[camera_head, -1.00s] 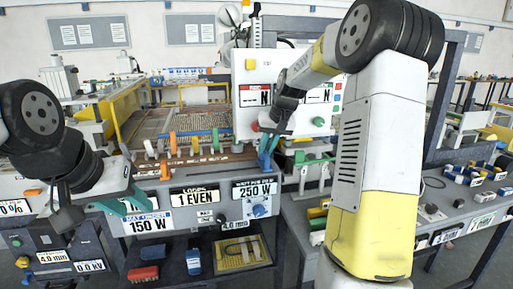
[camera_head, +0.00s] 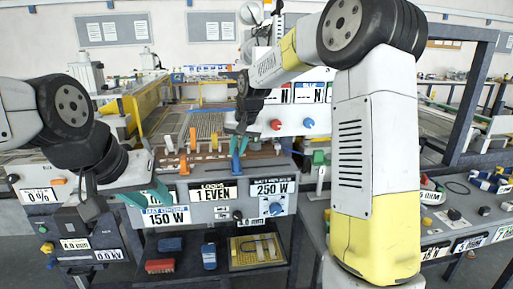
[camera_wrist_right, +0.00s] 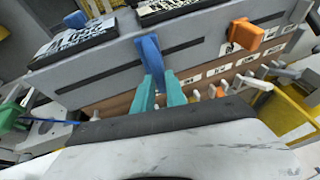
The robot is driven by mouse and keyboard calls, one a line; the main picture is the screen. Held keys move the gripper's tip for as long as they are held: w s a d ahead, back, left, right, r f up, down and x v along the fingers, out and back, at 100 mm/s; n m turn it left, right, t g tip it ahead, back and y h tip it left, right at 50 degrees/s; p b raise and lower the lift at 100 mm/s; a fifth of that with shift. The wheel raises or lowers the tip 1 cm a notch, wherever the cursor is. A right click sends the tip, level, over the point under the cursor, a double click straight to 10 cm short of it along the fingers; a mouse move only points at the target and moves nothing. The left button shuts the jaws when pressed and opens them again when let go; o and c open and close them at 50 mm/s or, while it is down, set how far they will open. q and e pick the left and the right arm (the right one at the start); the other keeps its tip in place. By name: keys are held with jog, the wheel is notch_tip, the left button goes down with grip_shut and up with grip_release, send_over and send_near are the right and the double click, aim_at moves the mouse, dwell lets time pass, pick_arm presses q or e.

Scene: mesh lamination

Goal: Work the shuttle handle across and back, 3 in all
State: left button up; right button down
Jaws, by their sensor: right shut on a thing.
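The shuttle handle is taken to be the blue upright handle (camera_head: 235,166) on the front of the machine. It also shows in the right wrist view (camera_wrist_right: 148,58), standing in front of a long dark slot in the grey panel. My right gripper (camera_head: 241,146) is shut on it; its teal fingertips (camera_wrist_right: 158,92) close around the lower part in the wrist view. My left gripper (camera_head: 143,197) hangs empty in front of the panel by the 150 W label, its teal fingers apart.
An orange block (camera_head: 183,165) sits on the same panel, left of the blue handle; it also shows in the wrist view (camera_wrist_right: 246,35). Several coloured levers stand behind it. A white box with a red and a blue knob (camera_head: 309,123) stands behind on the right. A shelf with a yellow tray (camera_head: 238,265) lies below.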

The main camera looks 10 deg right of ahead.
jog(key=a, duration=0.9)
jog(key=shift+s, duration=0.2)
jog(key=c, duration=1.4)
grip_release()
jog(key=shift+a, duration=0.1)
jog(key=shift+o, duration=0.2)
jog(key=shift+r, duration=0.1)
jog(key=shift+d+r, duration=0.2)
jog(key=shift+r, duration=0.1)
jog(key=v, duration=0.7)
jog(key=shift+s, duration=0.15)
